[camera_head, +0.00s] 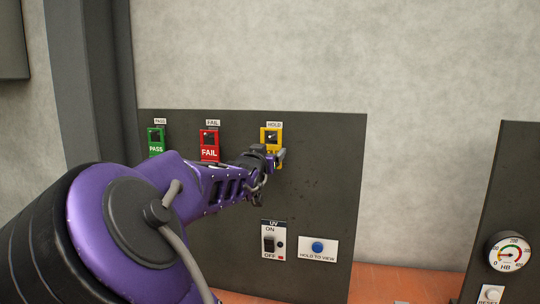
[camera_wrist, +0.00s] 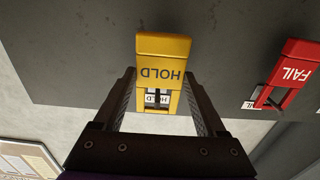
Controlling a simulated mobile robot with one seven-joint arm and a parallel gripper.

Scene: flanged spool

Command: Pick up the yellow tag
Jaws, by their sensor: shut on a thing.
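The yellow tag (camera_head: 271,132) hangs on the dark panel under a small HOLD label, to the right of the green and red tags. In the wrist view the yellow tag (camera_wrist: 163,74), with HOLD printed on it, lies between the two fingers of my gripper (camera_wrist: 166,98). My gripper (camera_head: 278,158) is at the lower part of the tag in the head view and is shut on it. The tag's lower face is partly hidden by my gripper in the head view. The wrist view shows the HOLD label behind the tag's opening.
A green PASS tag (camera_head: 156,141) and a red FAIL tag (camera_head: 209,146) hang to the left. Below are a UV switch (camera_head: 270,243) and a blue button (camera_head: 318,247). A gauge (camera_head: 508,252) is on another dark panel at right. The panel's upper right is bare.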

